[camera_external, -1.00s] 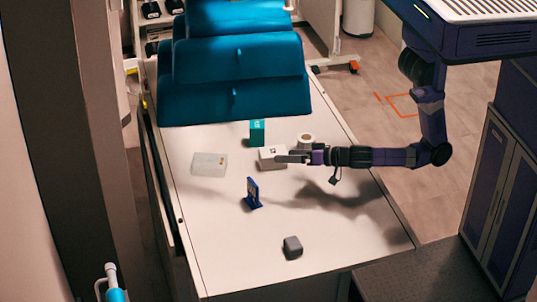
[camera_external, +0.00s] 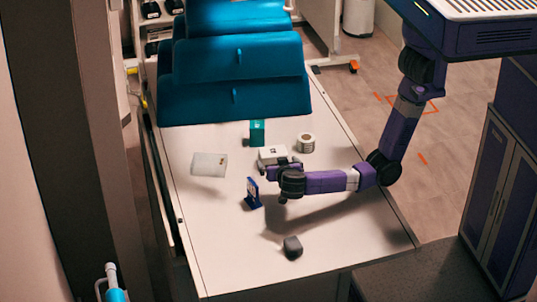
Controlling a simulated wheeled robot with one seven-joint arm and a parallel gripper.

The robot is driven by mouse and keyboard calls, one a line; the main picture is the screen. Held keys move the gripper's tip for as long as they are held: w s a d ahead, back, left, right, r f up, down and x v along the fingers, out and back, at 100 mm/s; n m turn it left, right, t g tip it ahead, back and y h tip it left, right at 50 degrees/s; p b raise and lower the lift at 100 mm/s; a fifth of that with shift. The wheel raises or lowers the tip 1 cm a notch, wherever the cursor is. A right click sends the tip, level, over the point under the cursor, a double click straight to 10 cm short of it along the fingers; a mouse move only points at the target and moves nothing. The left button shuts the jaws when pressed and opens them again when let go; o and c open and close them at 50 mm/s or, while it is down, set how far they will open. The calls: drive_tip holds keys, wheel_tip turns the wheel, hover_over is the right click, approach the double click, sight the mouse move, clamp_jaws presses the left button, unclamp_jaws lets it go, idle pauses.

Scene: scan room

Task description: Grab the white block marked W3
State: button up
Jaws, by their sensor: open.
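The white block (camera_external: 270,153) with a small dark mark on it stands on the white table, in the middle; the mark is too small to read. My gripper (camera_external: 283,166) is just on the near side of the block, open, with nothing seen in it. The wrist points away from the camera, toward the block, and hides part of its lower front. I cannot tell whether the fingers touch the block or are around it.
A teal box (camera_external: 257,133) stands behind the block, and a white roll (camera_external: 306,143) is behind right. A pale translucent box (camera_external: 209,165) lies to the left. A blue upright holder (camera_external: 252,193) is close left of my wrist. A dark grey block (camera_external: 293,248) is nearer. The front left table is clear.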

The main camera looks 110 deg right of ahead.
sight(275, 159)
drive_tip(key=p+x, duration=0.2)
drive_tip(key=x, duration=0.5)
drive_tip(key=shift+r+p, duration=0.2)
drive_tip(key=shift+p, duration=0.1)
drive_tip(key=shift+d+f, duration=0.3)
drive_tip(key=shift+d, duration=0.1)
drive_tip(key=shift+r, duration=0.1)
drive_tip(key=c, duration=1.6)
